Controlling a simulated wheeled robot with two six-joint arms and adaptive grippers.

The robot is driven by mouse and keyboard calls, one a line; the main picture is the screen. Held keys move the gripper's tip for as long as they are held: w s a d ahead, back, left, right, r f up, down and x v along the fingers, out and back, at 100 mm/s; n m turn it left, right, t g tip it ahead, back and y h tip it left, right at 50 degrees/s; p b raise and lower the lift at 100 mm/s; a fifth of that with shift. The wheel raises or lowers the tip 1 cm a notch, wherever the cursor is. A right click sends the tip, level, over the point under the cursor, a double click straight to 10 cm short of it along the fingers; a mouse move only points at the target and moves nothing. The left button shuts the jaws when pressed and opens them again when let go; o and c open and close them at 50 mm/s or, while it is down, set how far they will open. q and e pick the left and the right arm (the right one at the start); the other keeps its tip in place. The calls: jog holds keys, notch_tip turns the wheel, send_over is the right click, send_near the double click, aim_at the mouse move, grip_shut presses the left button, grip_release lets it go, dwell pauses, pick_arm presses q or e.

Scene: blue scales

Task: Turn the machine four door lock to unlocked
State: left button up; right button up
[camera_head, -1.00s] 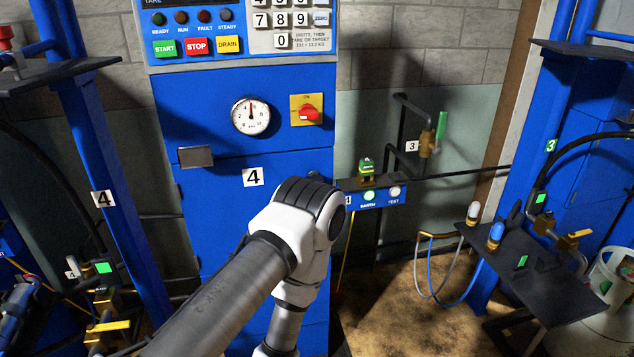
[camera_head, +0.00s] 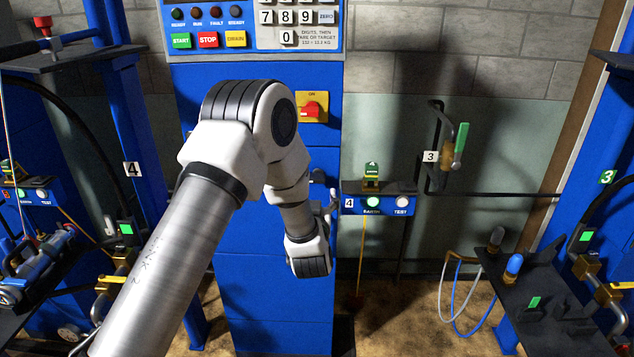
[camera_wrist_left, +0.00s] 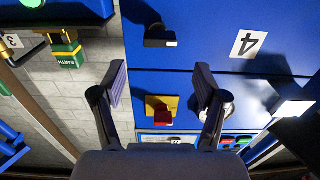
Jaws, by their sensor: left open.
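The blue machine four cabinet (camera_head: 275,280) stands in front of me, with its "4" label (camera_wrist_left: 248,44) in the left wrist view. A dark knob, apparently the door lock, (camera_wrist_left: 160,38) sits on the blue door in that view, beyond my fingertips. My left gripper (camera_wrist_left: 161,84) is open and empty, its two fingers apart and facing the cabinet front. The knob appears between the fingers' directions, not touched. In the head view my left arm covers the gauge, the label and much of the door. I cannot read the lock's position. My right gripper is not in view.
A red switch on a yellow plate (camera_head: 312,107) is above the door. A blue earth/test box (camera_head: 380,204) with a green clamp (camera_head: 371,172) juts out right of the cabinet. A pipe with a green-handled valve (camera_head: 460,142) is on the wall. A dark bench (camera_head: 540,300) stands right.

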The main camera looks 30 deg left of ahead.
aim_at(316, 180)
pick_arm(q)
jog(key=p+x, duration=0.1)
jog(key=x, duration=0.6)
jog(key=shift+d, duration=0.15)
jog(key=shift+w+a, duration=0.3)
jog(key=shift+a, duration=0.05)
jog(key=shift+d, duration=0.1)
jog(key=c, duration=1.2)
